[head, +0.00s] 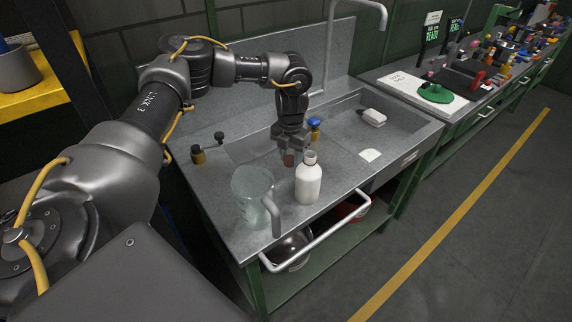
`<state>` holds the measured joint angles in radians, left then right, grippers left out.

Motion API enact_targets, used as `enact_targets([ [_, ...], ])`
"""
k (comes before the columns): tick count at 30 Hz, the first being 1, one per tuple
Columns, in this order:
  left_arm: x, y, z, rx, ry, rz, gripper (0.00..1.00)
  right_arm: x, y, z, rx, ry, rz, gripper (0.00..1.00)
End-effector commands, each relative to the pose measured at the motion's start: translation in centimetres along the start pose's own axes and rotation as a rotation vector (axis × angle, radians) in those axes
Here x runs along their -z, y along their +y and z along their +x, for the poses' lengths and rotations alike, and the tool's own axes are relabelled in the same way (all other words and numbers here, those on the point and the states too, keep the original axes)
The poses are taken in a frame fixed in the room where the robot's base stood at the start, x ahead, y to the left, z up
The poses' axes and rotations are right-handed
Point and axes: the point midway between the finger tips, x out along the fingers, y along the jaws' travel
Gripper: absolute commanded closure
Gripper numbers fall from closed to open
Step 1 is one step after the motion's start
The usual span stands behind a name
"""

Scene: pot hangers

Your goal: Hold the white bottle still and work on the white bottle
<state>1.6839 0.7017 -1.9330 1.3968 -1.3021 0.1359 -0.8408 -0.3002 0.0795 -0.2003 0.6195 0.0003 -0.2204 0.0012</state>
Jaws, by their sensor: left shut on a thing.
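The white bottle (308,184) stands upright on the grey sink counter, near its front edge. Its neck is bare, with no cap on it in the head view. My left gripper (289,155) points down just behind and to the left of the bottle's neck. It is shut on a small reddish-brown piece (289,159), which looks like a cap, though it is too small to be sure. Whether the fingers touch the bottle cannot be told. My right gripper is out of view.
A clear beaker-like jug (253,195) stands left of the bottle. Behind are a blue-topped item (314,126) and a small dark bottle (198,154). A rail (318,240) runs along the counter front.

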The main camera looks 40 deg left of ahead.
Motion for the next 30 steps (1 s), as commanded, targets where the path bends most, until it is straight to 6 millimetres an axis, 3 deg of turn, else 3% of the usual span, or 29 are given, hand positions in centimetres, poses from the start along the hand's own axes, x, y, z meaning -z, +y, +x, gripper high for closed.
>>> enact_targets([
  [8,0.0,0.0,1.5,0.0,0.0,0.0,0.93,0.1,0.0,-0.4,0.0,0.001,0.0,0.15],
  [16,0.0,0.0,4.7,0.0,0.001,0.001,0.93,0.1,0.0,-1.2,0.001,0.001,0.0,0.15],
  [29,0.0,0.0,5.5,0.0,-0.001,0.0,0.93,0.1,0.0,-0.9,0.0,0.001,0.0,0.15],
  [30,-0.1,0.0,5.4,0.0,-0.001,0.0,0.63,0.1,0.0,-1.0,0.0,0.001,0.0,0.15],
])
